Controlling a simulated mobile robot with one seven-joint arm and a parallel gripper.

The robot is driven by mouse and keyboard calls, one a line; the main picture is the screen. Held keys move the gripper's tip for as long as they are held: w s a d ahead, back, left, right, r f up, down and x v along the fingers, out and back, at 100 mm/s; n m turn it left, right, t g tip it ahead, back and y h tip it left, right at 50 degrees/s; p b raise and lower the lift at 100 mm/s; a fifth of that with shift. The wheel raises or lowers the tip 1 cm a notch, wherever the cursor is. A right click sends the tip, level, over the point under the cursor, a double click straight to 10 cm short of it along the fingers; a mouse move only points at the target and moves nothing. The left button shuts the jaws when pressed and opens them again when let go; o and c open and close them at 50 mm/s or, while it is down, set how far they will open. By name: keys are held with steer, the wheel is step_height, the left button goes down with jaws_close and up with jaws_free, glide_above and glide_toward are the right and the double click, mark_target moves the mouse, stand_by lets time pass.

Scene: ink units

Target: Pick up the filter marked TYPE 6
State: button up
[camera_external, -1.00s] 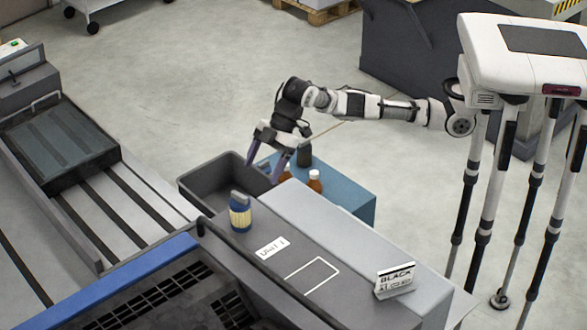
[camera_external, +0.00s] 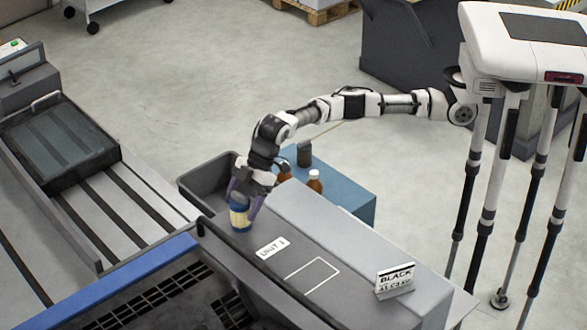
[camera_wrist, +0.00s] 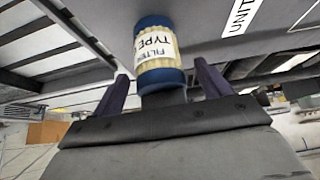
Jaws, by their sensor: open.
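The filter (camera_external: 239,218) is a blue canister with a cream label band, standing on the grey unit top. In the wrist view the filter (camera_wrist: 158,48) lies ahead between the fingers; its label reads "FILTER TYPE", and I cannot read a number after it. My gripper (camera_external: 243,197) reaches down at the filter, its purple fingers beside the upper part and hiding the filter's top. In the wrist view my gripper (camera_wrist: 161,75) is open, with a finger on each side and visible gaps between fingers and filter.
A grey bin (camera_external: 193,188) stands behind the filter. A blue cart (camera_external: 355,195) holds brown bottles (camera_external: 315,181) and a dark container (camera_external: 304,153). The unit top bears a "UNIT 1" label (camera_external: 272,247), a white outlined rectangle (camera_external: 312,270) and a "BLACK" sign (camera_external: 394,279).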

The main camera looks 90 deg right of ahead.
steer(key=shift+x, duration=0.95)
steer(key=shift+c, duration=0.3)
steer(key=c, duration=1.1)
steer(key=shift+o, duration=0.2)
steer(key=shift+r, duration=0.15)
step_height(320, 180, up, 20)
steer(key=p, duration=0.3)
